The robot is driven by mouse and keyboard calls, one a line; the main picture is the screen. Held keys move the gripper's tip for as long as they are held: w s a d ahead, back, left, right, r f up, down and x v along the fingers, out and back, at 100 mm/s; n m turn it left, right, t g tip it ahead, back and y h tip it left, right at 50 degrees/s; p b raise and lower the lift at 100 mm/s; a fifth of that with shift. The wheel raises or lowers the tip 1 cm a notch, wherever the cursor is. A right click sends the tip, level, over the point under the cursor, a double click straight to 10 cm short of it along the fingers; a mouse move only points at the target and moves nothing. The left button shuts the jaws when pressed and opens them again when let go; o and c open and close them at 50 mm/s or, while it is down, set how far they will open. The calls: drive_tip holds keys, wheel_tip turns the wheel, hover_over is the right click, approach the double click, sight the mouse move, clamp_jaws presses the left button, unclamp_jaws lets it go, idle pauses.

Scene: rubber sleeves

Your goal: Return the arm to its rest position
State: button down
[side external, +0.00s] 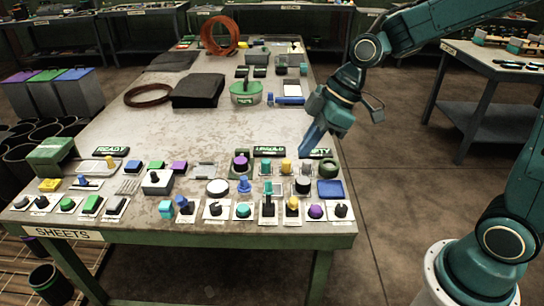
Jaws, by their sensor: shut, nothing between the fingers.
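My gripper (312,140) is shut and empty. It points down and to the left, above the right edge of the worktable (130,225), close to the green label reading "TY" (321,153). My teal arm comes in from the right and bends down to it. No rubber sleeve can be told apart for sure among the small parts.
Rows of small knobs and blocks, such as a blue tray (330,188) and a purple knob (316,211), fill the near end of the table. A green canister (246,92) and a dark block (198,90) stand farther back. The table's left middle is clear. A side table (490,60) stands right.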

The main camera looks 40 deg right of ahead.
drive_tip(key=s+d+r+m+h, duration=0.1)
drive_tip(key=s+d+r+m, duration=0.1)
drive_tip(key=s, duration=0.4)
drive_tip(key=s+d+r+m+t+h, duration=0.1)
drive_tip(key=s+d+r+m, duration=0.1)
drive_tip(key=s+m, duration=0.3)
drive_tip(key=s+d+r+m+t+h, duration=0.1)
drive_tip(key=s+d+r+m+h, duration=0.1)
drive_tip(key=s, duration=0.5)
drive_tip(key=shift+s+d+r+m, duration=0.2)
drive_tip(key=shift+d+r+m, duration=0.2)
drive_tip(key=shift+r+m, duration=0.25)
